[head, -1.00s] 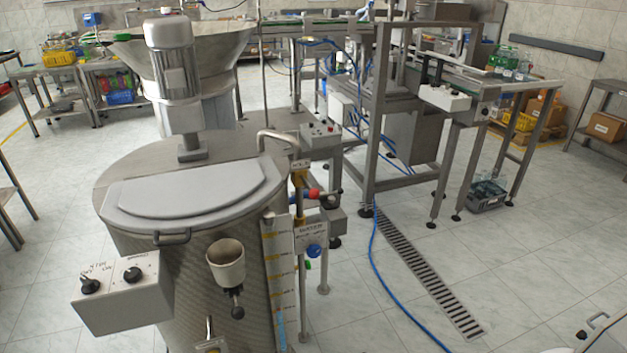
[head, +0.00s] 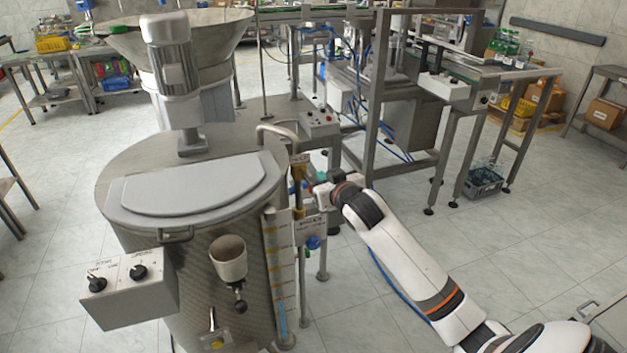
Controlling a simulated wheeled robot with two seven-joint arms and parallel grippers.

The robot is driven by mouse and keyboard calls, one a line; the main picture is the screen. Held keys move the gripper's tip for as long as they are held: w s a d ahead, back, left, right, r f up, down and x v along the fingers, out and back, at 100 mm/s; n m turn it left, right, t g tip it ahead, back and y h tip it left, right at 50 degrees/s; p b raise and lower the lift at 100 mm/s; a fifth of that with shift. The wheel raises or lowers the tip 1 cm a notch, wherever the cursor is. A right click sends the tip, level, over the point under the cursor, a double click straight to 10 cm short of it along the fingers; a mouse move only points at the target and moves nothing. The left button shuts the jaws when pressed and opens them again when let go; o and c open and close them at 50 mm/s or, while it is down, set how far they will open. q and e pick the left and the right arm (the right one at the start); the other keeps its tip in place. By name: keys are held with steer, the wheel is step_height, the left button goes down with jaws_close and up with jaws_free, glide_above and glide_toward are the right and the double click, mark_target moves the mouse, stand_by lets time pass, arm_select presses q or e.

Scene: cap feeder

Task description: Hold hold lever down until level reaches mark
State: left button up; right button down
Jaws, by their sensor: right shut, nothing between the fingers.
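The steel tank (head: 190,250) stands at the left centre with a level scale (head: 279,270) on its right side. Yellow marks run up the scale, and a blue part shows near its bottom; the exact level is too small to read. Beside the scale is a yellow valve fitting (head: 299,176), with a small label plate (head: 312,227) below it. My right gripper (head: 319,192) is shut and empty at this fitting and covers most of the red-ended lever there. Whether it touches or presses the lever cannot be told. My left gripper is out of view.
A control box (head: 130,288) with two black knobs juts out at the tank's front left. A blue knob (head: 313,243) sits below the label plate. A button box (head: 319,122) stands behind the fitting.

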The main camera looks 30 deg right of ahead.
steer(key=p, duration=0.2)
glide_above(307, 178)
steer(key=s+a, duration=0.2)
steer(key=s, duration=0.1)
step_height(307, 178, down, 2)
steer(key=f, duration=0.1)
steer(key=shift+s+d+f, duration=0.2)
steer(key=shift+s+f, duration=0.75)
steer(key=shift+s, duration=0.1)
steer(key=shift+s+f+p, duration=0.3)
steer(key=shift+s+f, duration=0.15)
steer(key=shift+f, duration=0.1)
